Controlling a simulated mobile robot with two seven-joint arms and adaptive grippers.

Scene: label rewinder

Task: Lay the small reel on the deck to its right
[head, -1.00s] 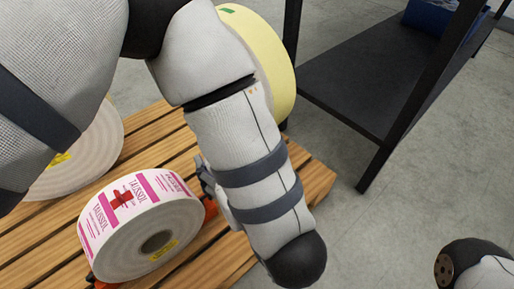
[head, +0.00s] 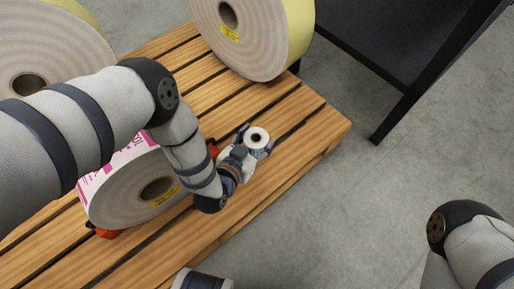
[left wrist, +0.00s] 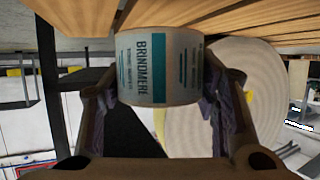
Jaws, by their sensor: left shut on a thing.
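The small reel (head: 257,137) is white with a dark core hole, which faces up in the head view. In the left wrist view the small reel (left wrist: 158,68) shows a teal and dark printed label. My left gripper (head: 253,144) is shut on it, with a finger on each side. The reel is over the right part of the slatted wooden deck (head: 300,103). Slats show close to it in the left wrist view; I cannot tell whether it touches them. My right gripper is not in view.
A large pink-printed reel (head: 125,190) sits on the deck left of my gripper, by orange-red blocks. A big yellow-edged reel (head: 262,45) stands behind, and another large reel (head: 60,55) is at the far left. A dark table (head: 400,35) stands at the back right. Bare slats lie right of the small reel.

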